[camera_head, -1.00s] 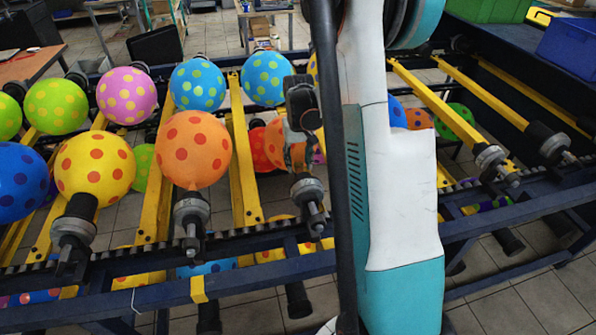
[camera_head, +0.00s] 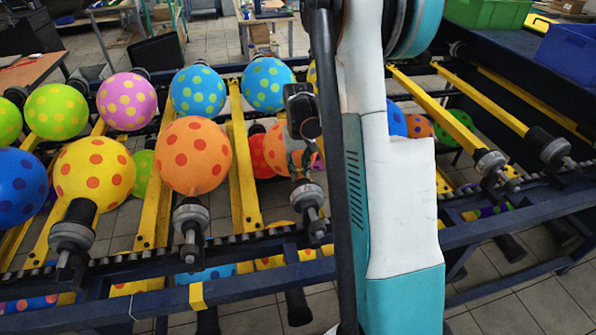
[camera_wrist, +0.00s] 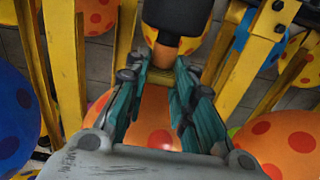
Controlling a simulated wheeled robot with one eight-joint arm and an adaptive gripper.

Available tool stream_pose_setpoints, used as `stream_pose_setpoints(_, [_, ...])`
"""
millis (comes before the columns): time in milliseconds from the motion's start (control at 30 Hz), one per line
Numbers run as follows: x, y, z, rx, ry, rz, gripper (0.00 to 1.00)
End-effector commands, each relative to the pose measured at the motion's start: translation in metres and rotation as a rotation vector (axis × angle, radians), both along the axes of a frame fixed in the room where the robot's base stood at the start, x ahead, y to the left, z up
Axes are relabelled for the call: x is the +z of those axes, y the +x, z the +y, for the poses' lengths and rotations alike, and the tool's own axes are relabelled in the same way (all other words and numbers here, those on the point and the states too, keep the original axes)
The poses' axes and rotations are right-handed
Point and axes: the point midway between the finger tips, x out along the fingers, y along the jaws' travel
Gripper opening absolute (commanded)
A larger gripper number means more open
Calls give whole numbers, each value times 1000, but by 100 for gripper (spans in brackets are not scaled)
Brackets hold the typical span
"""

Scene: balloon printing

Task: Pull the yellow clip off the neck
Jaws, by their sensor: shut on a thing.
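The yellow clip (camera_wrist: 160,77) sits across the orange neck (camera_wrist: 166,58) of an orange balloon with red spots (camera_wrist: 155,112) in the wrist view. The neck joins a black nozzle (camera_wrist: 178,18) at the top. My gripper (camera_wrist: 158,76) has its teal fingers on both sides of the clip, shut on it. The balloon's body lies between and beneath the fingers. In the head view the same balloon (camera_head: 283,155) is partly hidden by my arm, near a nozzle holder (camera_head: 306,197). The clip cannot be made out there.
Spotted balloons stand on neighbouring nozzles, including a nearby orange one (camera_head: 192,155) and a yellow one (camera_head: 95,169). Yellow rails (camera_head: 242,160) run between them. A dark blue frame beam (camera_head: 150,305) crosses the front. Blue (camera_head: 575,45) and green (camera_head: 488,12) bins stand back right.

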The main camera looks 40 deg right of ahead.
Motion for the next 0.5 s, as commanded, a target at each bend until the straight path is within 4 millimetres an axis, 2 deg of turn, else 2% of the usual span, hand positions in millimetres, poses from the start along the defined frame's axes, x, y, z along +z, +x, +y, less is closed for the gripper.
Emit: stream_pose_setpoints(500, [26,0,0,0,0,0,5])
